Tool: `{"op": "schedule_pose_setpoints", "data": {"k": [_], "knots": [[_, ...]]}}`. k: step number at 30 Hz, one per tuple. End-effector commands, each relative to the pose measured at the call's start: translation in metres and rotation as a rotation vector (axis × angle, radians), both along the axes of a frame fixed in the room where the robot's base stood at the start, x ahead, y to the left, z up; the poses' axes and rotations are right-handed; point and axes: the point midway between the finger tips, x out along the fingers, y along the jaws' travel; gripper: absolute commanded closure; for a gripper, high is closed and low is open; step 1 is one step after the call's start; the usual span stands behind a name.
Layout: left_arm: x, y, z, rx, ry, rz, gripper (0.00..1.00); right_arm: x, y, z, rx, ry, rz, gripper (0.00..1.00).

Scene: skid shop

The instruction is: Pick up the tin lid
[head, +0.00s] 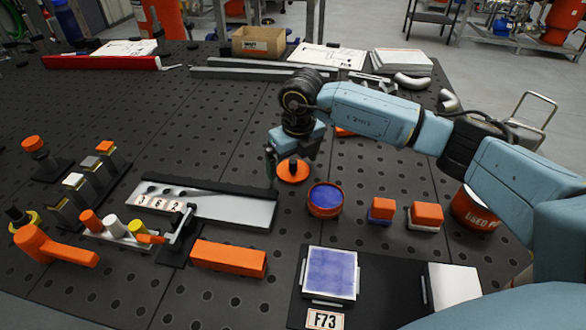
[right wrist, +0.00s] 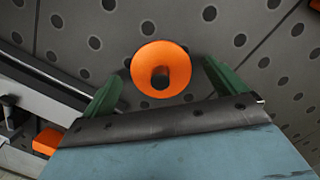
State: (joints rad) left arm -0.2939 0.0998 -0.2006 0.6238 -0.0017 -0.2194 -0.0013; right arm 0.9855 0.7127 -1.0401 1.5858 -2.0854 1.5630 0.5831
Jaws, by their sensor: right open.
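The tin lid (head: 293,172) is a round orange disc with a dark knob on top, and it lies flat on the dark perforated table. In the right wrist view the lid (right wrist: 148,57) sits between the two green fingers, with its knob facing the camera. My right gripper (head: 289,158) is open just above and behind the lid, pointing down, and partly covers its far side. The fingers look apart from the lid; the exact height gap is hard to tell. An open round orange tin (head: 325,201) with a blue inside stands just right of and nearer than the lid. My left gripper is not in view.
A metal tray with a black strip (head: 240,209) lies left of the lid. Small orange blocks (head: 382,209) stand to the right, and an orange bar (head: 228,258) and a blue-topped pad (head: 331,272) lie nearer. Metal rails (head: 248,73) lie behind.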

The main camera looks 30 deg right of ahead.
Motion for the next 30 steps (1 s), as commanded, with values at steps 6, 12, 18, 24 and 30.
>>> {"op": "schedule_pose_setpoints", "data": {"k": [6, 12, 18, 24, 30], "knots": [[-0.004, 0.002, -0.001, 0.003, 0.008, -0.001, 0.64, 0.001, 0.0, -0.004, 0.0, -0.001, 0.0, 0.04], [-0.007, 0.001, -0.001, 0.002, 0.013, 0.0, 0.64, 0.001, 0.0, -0.003, 0.0, -0.001, 0.0, 0.26], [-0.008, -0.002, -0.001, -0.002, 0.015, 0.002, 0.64, 0.001, 0.0, -0.003, 0.0, -0.001, 0.0, 0.49], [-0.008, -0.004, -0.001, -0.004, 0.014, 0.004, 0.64, 0.001, 0.0, -0.002, 0.0, -0.002, 0.0, 0.49], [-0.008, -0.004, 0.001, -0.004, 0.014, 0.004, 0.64, 0.002, 0.0, 0.023, 0.0, -0.006, 0.0, 0.49]]}}
